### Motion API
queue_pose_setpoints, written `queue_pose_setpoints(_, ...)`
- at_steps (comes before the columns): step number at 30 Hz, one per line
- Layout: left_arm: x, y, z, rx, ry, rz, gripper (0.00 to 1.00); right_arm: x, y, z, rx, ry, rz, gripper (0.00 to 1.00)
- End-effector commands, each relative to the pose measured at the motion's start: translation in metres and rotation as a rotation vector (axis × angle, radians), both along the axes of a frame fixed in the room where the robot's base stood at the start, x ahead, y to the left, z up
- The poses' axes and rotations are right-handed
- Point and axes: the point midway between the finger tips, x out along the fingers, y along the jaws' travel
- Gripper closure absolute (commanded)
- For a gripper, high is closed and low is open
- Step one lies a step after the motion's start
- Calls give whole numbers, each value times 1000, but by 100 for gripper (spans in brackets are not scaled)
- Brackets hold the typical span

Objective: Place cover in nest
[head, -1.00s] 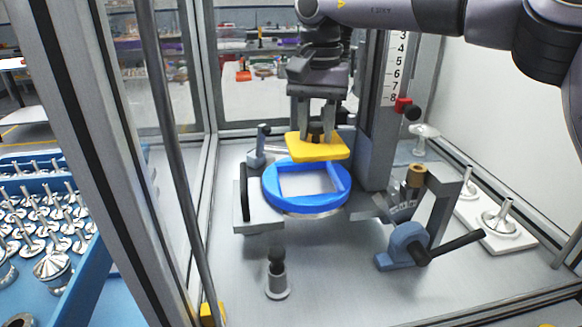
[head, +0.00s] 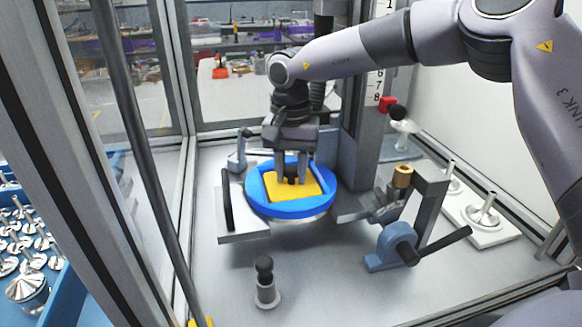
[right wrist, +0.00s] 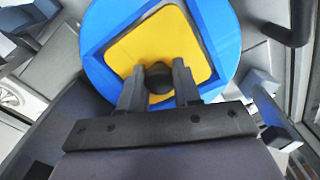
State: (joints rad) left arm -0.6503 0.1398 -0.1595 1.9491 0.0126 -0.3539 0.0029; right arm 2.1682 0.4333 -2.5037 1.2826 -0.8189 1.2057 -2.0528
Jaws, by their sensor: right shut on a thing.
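The yellow square cover (head: 291,187) lies within the square opening of the round blue nest (head: 292,208), in the middle of the fixture. In the right wrist view the cover (right wrist: 165,47) fills most of the nest's opening, with a thin gap to the blue nest (right wrist: 224,35) along its edges. Whether it sits fully down cannot be told. My right gripper (head: 291,180) points down over it, shut on the cover's dark knob; the fingertips (right wrist: 158,78) stand either side of that knob. My left gripper is not in view.
A blue clamp with a black lever (head: 405,246) stands right of the nest. A black-knobbed post (head: 266,285) stands in front, and a grey upright column (head: 357,150) behind. Metal parts stand on a white plate (head: 486,222) at right. The enclosure frame borders the left.

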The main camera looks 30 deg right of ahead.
Motion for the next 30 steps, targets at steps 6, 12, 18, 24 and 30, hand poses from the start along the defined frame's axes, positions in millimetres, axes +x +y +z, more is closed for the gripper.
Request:
queue_pose_setpoints(6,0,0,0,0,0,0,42,0,0,0,0,-1,0,100)
queue_pose_setpoints(12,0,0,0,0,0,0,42,0,0,-3,1,0,0,45)
queue_pose_setpoints(18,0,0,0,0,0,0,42,0,0,-3,1,-1,0,42)
queue_pose_setpoints(24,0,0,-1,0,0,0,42,1,0,3,1,-3,0,42)
queue_pose_setpoints(30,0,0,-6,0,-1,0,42,1,1,36,4,-7,-1,42)
